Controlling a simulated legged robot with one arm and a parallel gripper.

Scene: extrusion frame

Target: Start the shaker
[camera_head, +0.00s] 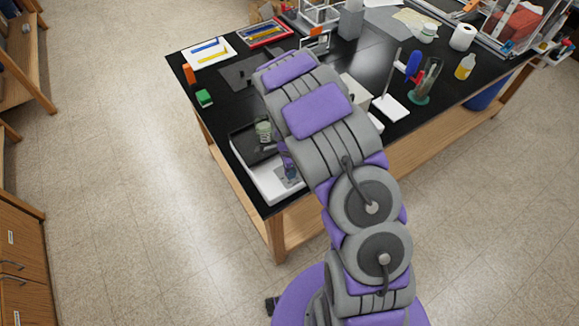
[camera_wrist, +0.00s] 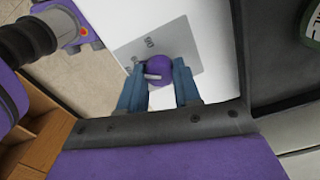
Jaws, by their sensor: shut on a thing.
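The shaker is a white box (camera_head: 262,181) with a dark top tray (camera_head: 240,140), at the near left corner of the black bench. A green-labelled jar (camera_head: 264,130) stands on the tray. In the wrist view the shaker's white front (camera_wrist: 118,25) carries a grey panel (camera_wrist: 205,60) with a round purple knob (camera_wrist: 160,70) that has a pale pointer mark. My gripper (camera_wrist: 159,66) has its blue fingers shut on the knob, one on each side. In the head view my gripper (camera_head: 288,165) is at the shaker's front right, and my arm hides part of the bench.
Wooden cabinets (camera_head: 20,240) stand at the left. The floor between is clear.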

